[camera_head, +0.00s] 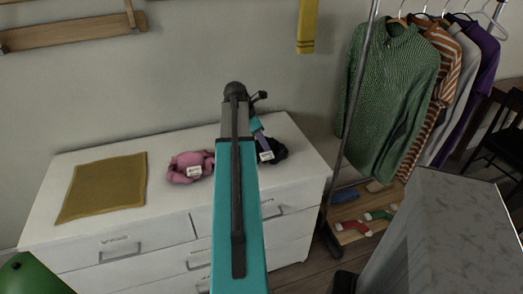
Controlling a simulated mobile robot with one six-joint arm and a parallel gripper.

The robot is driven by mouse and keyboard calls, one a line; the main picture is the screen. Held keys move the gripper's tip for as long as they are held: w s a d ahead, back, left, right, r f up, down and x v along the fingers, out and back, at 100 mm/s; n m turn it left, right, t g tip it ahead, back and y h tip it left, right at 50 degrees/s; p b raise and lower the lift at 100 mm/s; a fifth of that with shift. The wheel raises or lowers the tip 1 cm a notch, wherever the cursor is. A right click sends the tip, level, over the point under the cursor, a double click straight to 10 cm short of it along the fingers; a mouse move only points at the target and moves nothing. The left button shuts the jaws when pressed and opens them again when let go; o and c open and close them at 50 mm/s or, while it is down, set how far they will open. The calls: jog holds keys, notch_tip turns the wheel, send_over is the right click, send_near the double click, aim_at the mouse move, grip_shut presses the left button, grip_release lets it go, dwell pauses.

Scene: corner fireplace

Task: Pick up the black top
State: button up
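The black top (279,151) lies crumpled on the right part of the white dresser's top (303,160), with a pale label on it. My teal arm crosses the middle of the head view and hides part of the dresser and perhaps the left side of the black top. Beyond the arm's elbow, the far end of my arm with my gripper (263,142) points down at the black top. The fingers are too small and too covered to show whether they are open or touching the cloth.
A crumpled pink garment (188,168) with a label lies left of my arm. A flat mustard cloth (103,188) lies further left. A clothes rack holds a green shirt (388,95) and other garments on the right. A grey block-like surface (455,240) stands at the lower right.

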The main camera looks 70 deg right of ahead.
jog(key=shift+a+f, duration=0.1)
jog(key=shift+f, duration=0.1)
grip_shut()
jog(key=shift+r, duration=0.1)
jog(key=shift+r+b, duration=0.35)
jog(key=shift+r, duration=1.25)
jog(key=s+a+r+b, duration=0.1)
jog(key=s+a+b, duration=0.1)
jog(key=s+a, duration=0.7)
jog(key=shift+a+r, duration=0.4)
jog(key=shift+a, duration=1.5)
jog(key=shift+s, duration=0.1)
